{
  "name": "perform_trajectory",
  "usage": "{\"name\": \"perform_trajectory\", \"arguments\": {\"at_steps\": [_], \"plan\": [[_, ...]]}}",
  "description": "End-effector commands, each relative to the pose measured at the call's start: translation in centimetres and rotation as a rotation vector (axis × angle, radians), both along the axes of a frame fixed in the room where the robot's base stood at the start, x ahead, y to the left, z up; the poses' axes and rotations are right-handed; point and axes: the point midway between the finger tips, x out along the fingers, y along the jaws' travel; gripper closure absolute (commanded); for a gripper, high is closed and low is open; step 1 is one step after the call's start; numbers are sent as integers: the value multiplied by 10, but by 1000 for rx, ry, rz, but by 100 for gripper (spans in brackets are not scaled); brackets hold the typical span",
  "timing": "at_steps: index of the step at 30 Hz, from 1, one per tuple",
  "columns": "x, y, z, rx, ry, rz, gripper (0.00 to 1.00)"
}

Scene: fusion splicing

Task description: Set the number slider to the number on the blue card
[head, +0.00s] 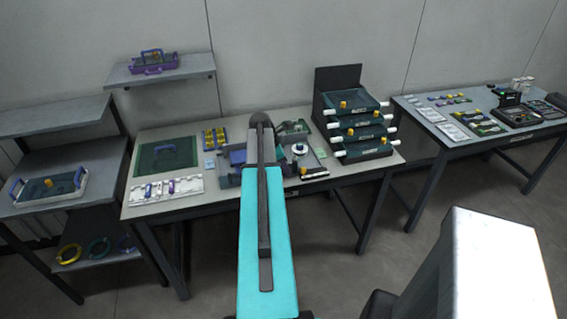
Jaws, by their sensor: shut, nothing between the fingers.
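A dark strip with a small yellow knob (303,171) lies at the front right of the middle table; it looks like the number slider, but no numbers are readable. A small pale blue square (210,163) lies left of centre on the same table. It may be the blue card; any number on it is too small to read. My teal arm rises through the middle of the view, over the table. My gripper cannot be made out, and the arm hides part of the tabletop.
The middle table (140,210) also holds a green mat (150,152), a white tray with several small parts (165,190), grey bins (228,181) and a stack of dark drawers (365,152) with white handles. Another table (420,107) stands at right, shelves (55,118) at left. Floor in front is open.

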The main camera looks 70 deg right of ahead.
Motion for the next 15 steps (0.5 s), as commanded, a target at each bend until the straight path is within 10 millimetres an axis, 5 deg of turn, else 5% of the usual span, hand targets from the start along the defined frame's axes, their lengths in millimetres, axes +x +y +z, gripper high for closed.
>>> {"name": "perform_trajectory", "arguments": {"at_steps": [15], "plan": [[-30, -25, 2, -2, 0, -1, 100]]}}
